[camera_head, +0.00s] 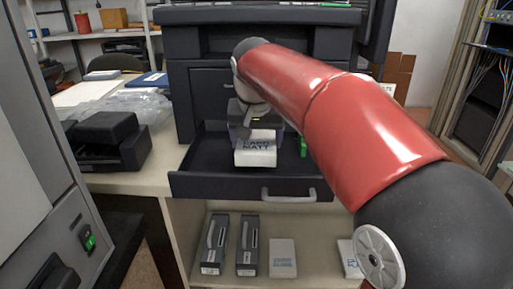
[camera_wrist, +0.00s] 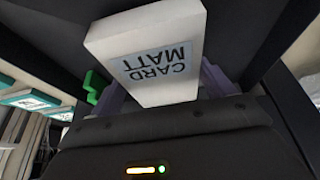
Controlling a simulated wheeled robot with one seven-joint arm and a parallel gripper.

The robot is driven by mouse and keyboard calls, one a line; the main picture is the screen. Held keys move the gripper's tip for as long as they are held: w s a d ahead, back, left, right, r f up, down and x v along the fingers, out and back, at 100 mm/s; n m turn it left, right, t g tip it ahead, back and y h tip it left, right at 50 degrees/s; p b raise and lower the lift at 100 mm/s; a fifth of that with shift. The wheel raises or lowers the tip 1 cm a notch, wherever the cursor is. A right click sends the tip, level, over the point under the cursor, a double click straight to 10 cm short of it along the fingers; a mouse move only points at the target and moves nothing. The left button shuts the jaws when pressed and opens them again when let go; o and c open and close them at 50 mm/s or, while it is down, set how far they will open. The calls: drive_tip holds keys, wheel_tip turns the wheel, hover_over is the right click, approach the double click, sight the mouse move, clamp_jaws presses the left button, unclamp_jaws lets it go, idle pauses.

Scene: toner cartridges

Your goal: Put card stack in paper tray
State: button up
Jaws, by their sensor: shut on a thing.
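A white card stack (camera_head: 256,154) with "CARD MATT" on its top face is at my gripper (camera_head: 250,128), within the outline of the open paper tray (camera_head: 200,186). In the wrist view the card stack (camera_wrist: 150,50) sits between the purple-grey fingers of my gripper (camera_wrist: 165,92), which is shut on it. The dark tray is pulled out from the printer and has a light handle at its front. I cannot tell whether the stack touches the tray floor.
A green part (camera_head: 303,146) stands at the tray's right side. Two toner cartridges (camera_head: 214,246) and white packs (camera_head: 283,258) lie on the shelf below. A black device (camera_head: 105,140) sits on the counter at left. My red arm covers the right side.

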drive_tip(key=shift+f, duration=0.8)
drive_tip(key=shift+w+f, duration=0.2)
drive_tip(key=shift+f, duration=0.1)
drive_tip(key=shift+f, duration=0.1)
drive_tip(key=o, duration=1.2)
drive_tip(key=shift+r, duration=0.2)
drive_tip(key=p+v, duration=0.1)
drive_tip(key=v, duration=1)
drive_tip(key=shift+s+r, duration=0.1)
drive_tip(key=shift+r, duration=0.25)
drive_tip(key=shift+s, duration=0.1)
